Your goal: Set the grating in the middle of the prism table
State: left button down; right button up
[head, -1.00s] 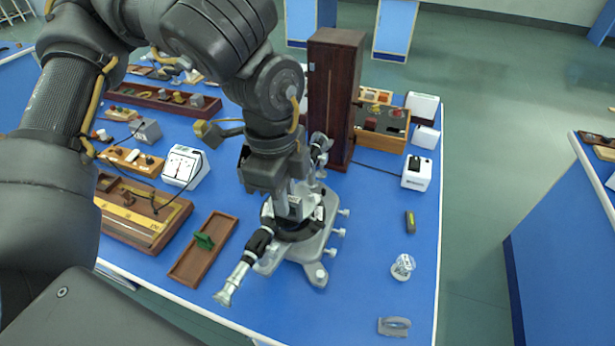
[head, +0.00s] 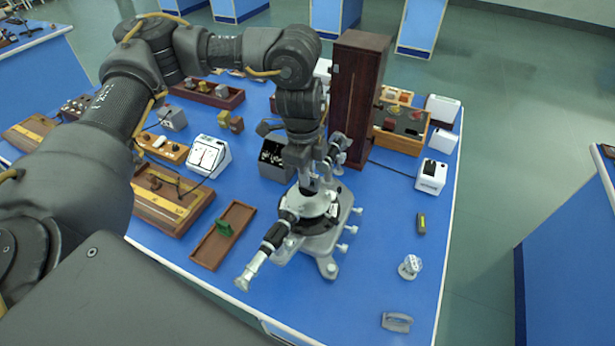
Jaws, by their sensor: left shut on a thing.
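The spectrometer (head: 330,240) stands on the blue bench with its telescope tube pointing to the front left. Its round prism table (head: 312,207) is in the middle, partly hidden by my left gripper. My left gripper (head: 308,186) points down just above the prism table and is shut on the grating. The grating is almost wholly hidden between the fingers, and I cannot tell whether it touches the table. My right gripper is not in view.
A tall dark wooden box (head: 357,95) stands behind the spectrometer. A wooden tray (head: 212,250) with a green piece (head: 225,229) lies to its left. A meter (head: 208,156) stands farther left. A glass item (head: 410,267) lies right; the front right bench is mostly clear.

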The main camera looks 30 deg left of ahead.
pick_arm(q)
jog(key=shift+w+f, duration=0.3)
jog(key=shift+f, duration=0.05)
jog(key=shift+w+a+f, duration=0.1)
jog(key=shift+w+f, duration=0.05)
jog(key=shift+w+a+f, duration=0.1)
jog(key=shift+f, duration=0.15)
notch_tip(320, 180, down, 2)
jog(key=shift+p, duration=0.55)
jog(key=shift+f, duration=0.55)
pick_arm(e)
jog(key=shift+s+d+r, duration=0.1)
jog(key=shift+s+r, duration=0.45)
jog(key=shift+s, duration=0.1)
